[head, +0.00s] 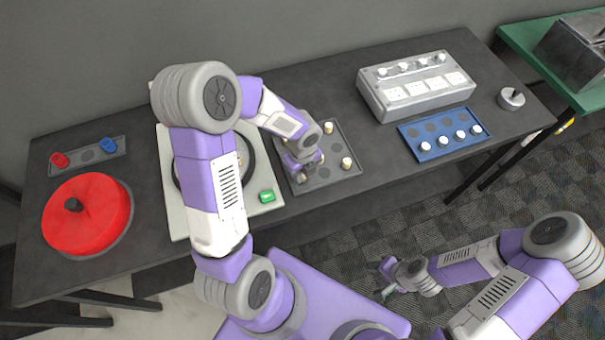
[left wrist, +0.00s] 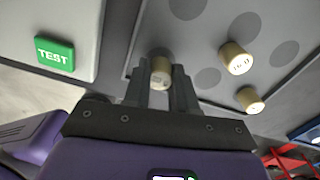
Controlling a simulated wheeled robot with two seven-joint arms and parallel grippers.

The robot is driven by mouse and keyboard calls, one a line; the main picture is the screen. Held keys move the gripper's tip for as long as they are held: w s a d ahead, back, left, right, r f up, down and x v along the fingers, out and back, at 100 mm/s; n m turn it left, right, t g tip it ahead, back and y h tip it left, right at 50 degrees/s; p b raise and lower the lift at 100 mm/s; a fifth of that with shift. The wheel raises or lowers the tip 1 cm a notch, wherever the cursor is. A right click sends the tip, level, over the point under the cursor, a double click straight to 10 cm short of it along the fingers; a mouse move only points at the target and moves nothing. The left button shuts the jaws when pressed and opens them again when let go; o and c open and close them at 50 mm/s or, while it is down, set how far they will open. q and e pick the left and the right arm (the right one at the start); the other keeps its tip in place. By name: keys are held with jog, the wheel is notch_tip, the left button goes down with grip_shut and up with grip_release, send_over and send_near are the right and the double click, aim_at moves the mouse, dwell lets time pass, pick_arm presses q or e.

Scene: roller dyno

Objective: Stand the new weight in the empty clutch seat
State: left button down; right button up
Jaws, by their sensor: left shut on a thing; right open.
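A small brass weight (left wrist: 160,73) is between the fingers of my left gripper (left wrist: 158,88), which is shut on it. In the head view my left gripper (head: 304,174) is low over the dark grey tray (head: 340,182); I cannot tell whether the held weight still touches the tray. Other brass weights with pale tops stand on the tray, one at its far side (head: 328,127) and one at its right (head: 346,163). The pale machine (head: 176,222) with a dark ring is largely hidden by my left arm, and the clutch seats cannot be made out. My right gripper (head: 386,279) is open and empty, off the table's front.
A green TEST button (head: 267,196) is on the machine's near right corner. A red round lid (head: 88,214) lies left. A blue tray of white knobs (head: 440,147) and a grey box (head: 416,85) stand right. The tabletop between the trays is clear.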

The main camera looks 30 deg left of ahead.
pick_arm(q)
notch_tip(320, 180, up, 12)
jog(key=p, duration=0.4)
jog(key=shift+p, duration=0.3)
jog(key=shift+f, duration=0.2)
